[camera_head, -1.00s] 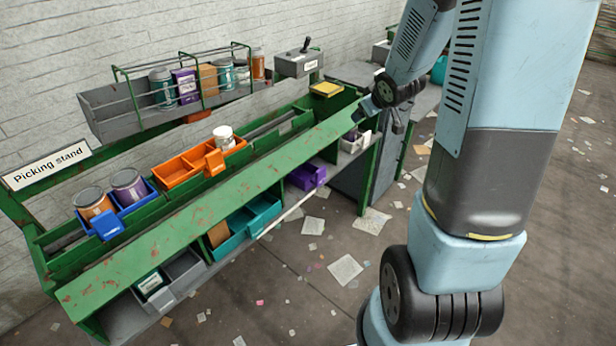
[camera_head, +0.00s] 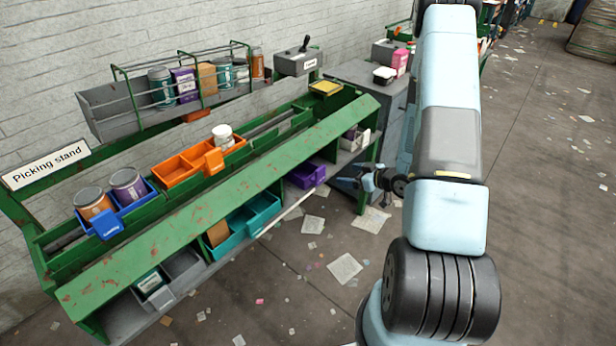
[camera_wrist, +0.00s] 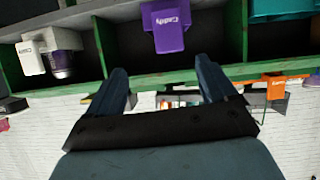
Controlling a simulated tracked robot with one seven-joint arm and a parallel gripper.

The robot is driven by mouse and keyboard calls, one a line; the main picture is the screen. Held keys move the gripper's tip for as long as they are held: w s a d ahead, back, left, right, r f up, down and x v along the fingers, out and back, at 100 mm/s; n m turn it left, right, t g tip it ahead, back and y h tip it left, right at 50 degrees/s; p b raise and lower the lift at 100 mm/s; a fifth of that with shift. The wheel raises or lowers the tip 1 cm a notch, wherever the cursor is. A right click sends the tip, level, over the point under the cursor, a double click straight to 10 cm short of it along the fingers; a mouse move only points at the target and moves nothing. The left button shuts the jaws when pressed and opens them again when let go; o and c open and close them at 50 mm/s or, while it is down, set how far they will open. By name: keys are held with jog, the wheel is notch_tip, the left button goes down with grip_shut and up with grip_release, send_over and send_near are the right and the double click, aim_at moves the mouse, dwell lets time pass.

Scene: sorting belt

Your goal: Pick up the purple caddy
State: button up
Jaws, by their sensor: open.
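The purple caddy (camera_head: 306,175) sits on the lower shelf of the green stand, between the teal caddy and a pale grey caddy. In the wrist view the purple caddy (camera_wrist: 168,27) shows its labelled front at the top centre, and the picture is upside down. My gripper (camera_head: 350,186) is low in front of the stand, to the right of the purple caddy and apart from it. In the wrist view its two fingers (camera_wrist: 163,82) are spread with nothing between them, roughly in line with the caddy. Part of the caddy's body is hidden by the shelf above.
The teal caddy (camera_head: 262,212) and the pale grey caddy (camera_head: 352,140) share the lower shelf. The green sloped board (camera_head: 220,190) overhangs this shelf. Orange (camera_head: 178,172) and blue (camera_head: 106,222) caddies stand in the upper trough. The floor in front is open, with scattered papers.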

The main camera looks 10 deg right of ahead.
aim_at(322, 175)
jog(key=x, duration=0.8)
jog(key=shift+s+a+f, duration=0.1)
jog(key=shift+a+f, duration=0.4)
jog(key=shift+a, duration=0.05)
jog(key=shift+a+x, duration=0.25)
jog(key=shift+x, duration=2.25)
jog(key=shift+s, duration=0.1)
jog(key=shift+c, duration=0.5)
jog(key=shift+r+y, duration=0.1)
jog(key=shift+y, duration=0.2)
jog(key=c, duration=1)
